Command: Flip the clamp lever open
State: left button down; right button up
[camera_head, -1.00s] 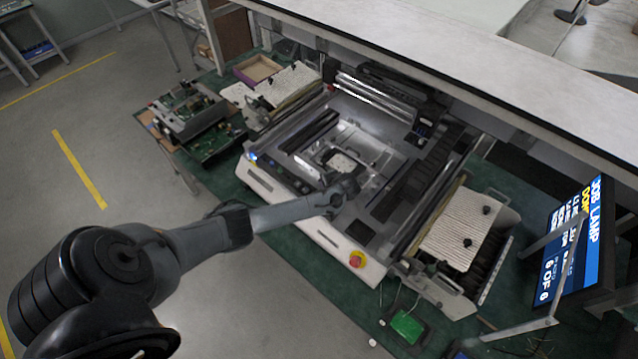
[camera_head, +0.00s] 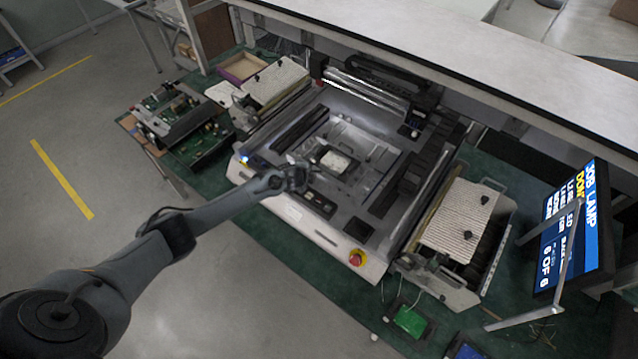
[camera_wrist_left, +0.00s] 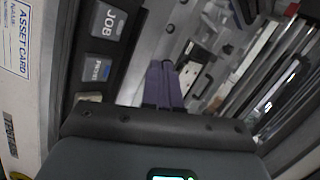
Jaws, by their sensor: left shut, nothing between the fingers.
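The machine's grey bed holds a central fixture plate (camera_head: 372,150) with a small pale, dark-edged piece (camera_head: 336,161) on it. I cannot make out the clamp lever for certain in either view. My left gripper (camera_head: 300,178) is over the front left part of the bed, just left of the pale piece. In the wrist view its purple fingers (camera_wrist_left: 163,88) are together with nothing between them. A light slotted metal part (camera_wrist_left: 202,84) lies just beyond and right of the fingertips, and I cannot tell if they touch. My right gripper is out of view.
Dark labelled keys (camera_wrist_left: 108,22) lie left of the fingers in the wrist view. A red stop button (camera_head: 357,258) is on the machine's front edge. Ribbed side units (camera_head: 460,215) flank the machine. A blue screen (camera_head: 574,232) stands at the right.

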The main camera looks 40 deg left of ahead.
pick_arm(q)
jog(key=m+h+b, duration=0.1)
jog(key=w+a+m+h+b, duration=0.1)
jog(key=m+b, duration=0.1)
jog(key=a+m+h+b, duration=0.1)
jog(key=b, duration=0.1)
jog(key=shift+w+a+f+m+t, duration=0.2)
jog(key=shift+w+m+t, duration=0.1)
jog(key=shift+w+m, duration=0.1)
jog(key=shift+h, duration=0.4)
jog(key=shift+w+a+r+b, duration=0.2)
jog(key=shift+w+b, duration=0.1)
jog(key=shift+b, duration=0.45)
jog(key=shift+s+r+p, duration=0.25)
jog(key=shift+s+p, duration=0.15)
jog(key=shift+p, duration=0.15)
jog(key=s, duration=0.1)
jog(key=s+p, duration=0.1)
jog(key=s+a+r, duration=0.1)
jog(key=s, duration=0.1)
jog(key=shift+p, duration=0.4)
jog(key=v, duration=0.8)
jog(key=shift+r, duration=0.4)
jog(key=shift+s+a+f, duration=0.1)
jog(key=shift+s, duration=0.1)
